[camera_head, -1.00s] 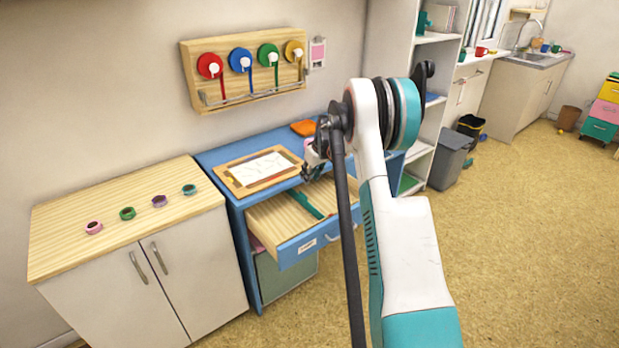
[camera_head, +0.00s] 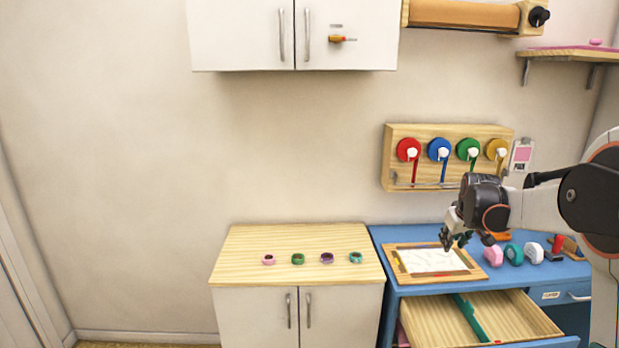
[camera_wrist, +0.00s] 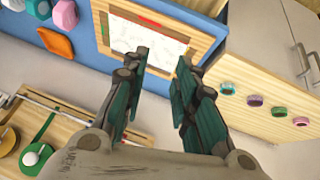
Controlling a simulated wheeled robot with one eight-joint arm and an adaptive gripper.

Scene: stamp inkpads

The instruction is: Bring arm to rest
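My arm reaches in from the right edge of the head view. My gripper (camera_head: 455,239) hangs above the blue desk (camera_head: 403,288), over the wood-framed board with a white sheet (camera_head: 432,260). In the wrist view the two dark green fingers of my gripper (camera_wrist: 160,75) stand apart with nothing between them. The framed board (camera_wrist: 205,48) shows beyond the fingertips. How high the gripper is above the board is hard to tell.
The desk drawer (camera_head: 541,326) is pulled open, with a green divider (camera_head: 470,318) inside. Several tape rolls (camera_head: 298,259) stand on the wooden-top cabinet (camera_head: 250,248). A rack of coloured reels (camera_head: 450,185) hangs on the wall. Tape dispensers (camera_head: 514,254) stand right of the board.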

